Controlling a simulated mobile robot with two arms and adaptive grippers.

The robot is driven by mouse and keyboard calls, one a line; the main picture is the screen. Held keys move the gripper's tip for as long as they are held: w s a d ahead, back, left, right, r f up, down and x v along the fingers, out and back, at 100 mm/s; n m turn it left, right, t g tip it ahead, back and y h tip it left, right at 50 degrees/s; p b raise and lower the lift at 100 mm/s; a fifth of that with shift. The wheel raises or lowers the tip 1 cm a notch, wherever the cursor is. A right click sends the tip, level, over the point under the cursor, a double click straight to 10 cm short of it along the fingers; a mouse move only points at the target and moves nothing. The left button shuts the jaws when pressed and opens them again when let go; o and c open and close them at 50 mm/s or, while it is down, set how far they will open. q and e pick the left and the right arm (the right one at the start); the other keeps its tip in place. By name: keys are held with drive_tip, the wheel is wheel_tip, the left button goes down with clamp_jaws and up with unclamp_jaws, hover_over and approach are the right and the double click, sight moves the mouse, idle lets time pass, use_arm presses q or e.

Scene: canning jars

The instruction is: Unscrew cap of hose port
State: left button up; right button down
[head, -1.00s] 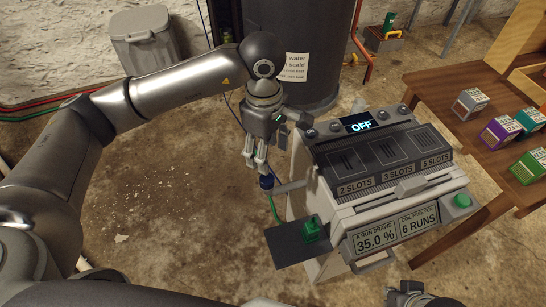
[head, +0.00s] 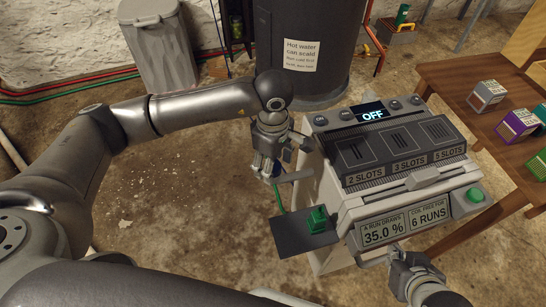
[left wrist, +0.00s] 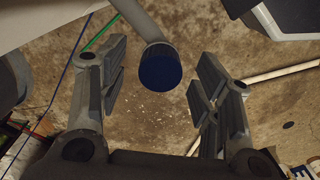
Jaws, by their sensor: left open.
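The hose port is a grey pipe (head: 296,175) sticking out to the left from the side of the pale machine (head: 312,215). Its dark blue cap (left wrist: 160,68) sits on the pipe's end in the left wrist view. In the head view the cap (head: 277,169) is partly hidden by my left gripper (head: 265,168). In the left wrist view, that gripper (left wrist: 165,90) is open, with the cap between its two spread fingers and clear space on both sides. My right gripper (head: 397,258) is low in the head view, close to the machine's front handle; its finger opening is unclear.
A dark plate (head: 285,238) with a green block (head: 318,220) juts from the machine's left side. A green hose hangs near the port. The machine's display (head: 372,115) reads OFF. A wooden table (head: 455,85) with small boxes stands right.

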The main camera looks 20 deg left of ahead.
use_arm(q)
drive_tip(key=c, duration=1.3)
drive_tip(key=shift+o, duration=0.2)
drive_tip(key=n, duration=0.2)
drive_tip(key=shift+n, duration=1.3)
use_arm(e)
drive_tip(key=shift+s+d+f+g, duration=0.25)
drive_tip(key=shift+s+g, duration=0.05)
drive_tip(key=shift+s, duration=0.25)
use_arm(q)
drive_tip(key=shift+n, duration=0.7)
drive_tip(key=shift+n+p, duration=0.35)
drive_tip(key=shift+n, duration=1.25)
use_arm(e)
drive_tip(key=shift+s+d+f+g+h, duration=0.15)
drive_tip(key=shift+s+g, duration=0.1)
drive_tip(key=shift+s, duration=0.25)
drive_tip(key=shift+s+d+f+g+h, duration=0.1)
drive_tip(key=shift+s+f+g, duration=0.15)
drive_tip(key=shift+s, duration=0.2)
drive_tip(key=shift+s+d+f+g+h, duration=0.1)
drive_tip(key=shift+s+g, duration=0.2)
drive_tip(key=shift+s, duration=0.2)
